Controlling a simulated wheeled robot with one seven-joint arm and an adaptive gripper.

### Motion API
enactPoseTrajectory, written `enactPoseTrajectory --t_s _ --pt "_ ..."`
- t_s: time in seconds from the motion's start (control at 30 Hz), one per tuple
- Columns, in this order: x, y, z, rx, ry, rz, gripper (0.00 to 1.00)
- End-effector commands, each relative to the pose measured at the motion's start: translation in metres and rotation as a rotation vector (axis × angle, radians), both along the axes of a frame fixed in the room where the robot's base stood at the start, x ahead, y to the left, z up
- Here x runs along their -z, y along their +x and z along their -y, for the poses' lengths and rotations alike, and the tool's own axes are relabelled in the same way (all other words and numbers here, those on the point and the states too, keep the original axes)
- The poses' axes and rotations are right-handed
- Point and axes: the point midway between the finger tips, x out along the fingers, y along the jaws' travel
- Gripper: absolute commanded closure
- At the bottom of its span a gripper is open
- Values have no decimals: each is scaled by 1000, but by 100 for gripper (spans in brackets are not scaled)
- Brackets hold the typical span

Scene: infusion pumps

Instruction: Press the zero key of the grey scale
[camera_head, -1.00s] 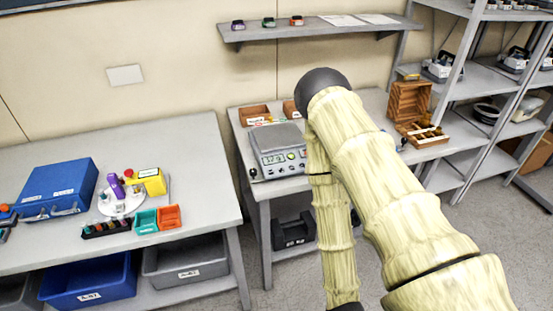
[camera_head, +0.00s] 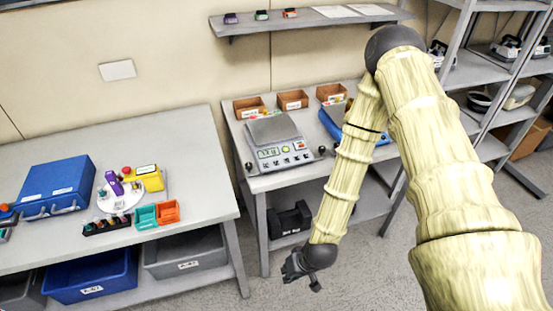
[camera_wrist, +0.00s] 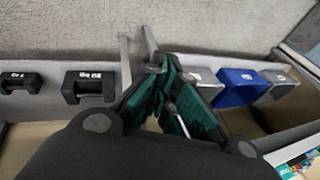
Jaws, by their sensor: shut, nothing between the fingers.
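The grey scale (camera_head: 283,154) stands on the smaller table in the head view, with a flat grey pan at the back. Its front panel holds a lit display and several keys; the key labels are too small to read. A blue scale (camera_head: 340,122) stands to its right, partly hidden behind my arm. My gripper (camera_head: 300,276) hangs low in front of that table, below its top and apart from the grey scale. The wrist view shows my gripper's fingers (camera_wrist: 165,85) shut and empty. The grey scale is not seen there.
Small brown bins (camera_head: 292,99) line the table's back. Black weights (camera_head: 290,222) sit on its lower shelf. The left table (camera_head: 200,190) holds a blue case (camera_head: 56,187) and small coloured items. A wall shelf (camera_head: 320,22) hangs above. Open floor lies between the tables and me.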

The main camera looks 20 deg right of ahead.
Motion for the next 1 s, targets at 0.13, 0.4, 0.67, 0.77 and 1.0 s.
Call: enactPoseTrajectory --t_s 0.13,0.4,0.67,0.77,1.0 --pt "-44 67 -6 15 80 110 100" --pt "-132 179 5 30 182 319 100" --pt "-223 265 40 50 234 509 100" --pt "-251 286 54 56 243 565 100" --pt "-283 310 72 61 249 630 100"
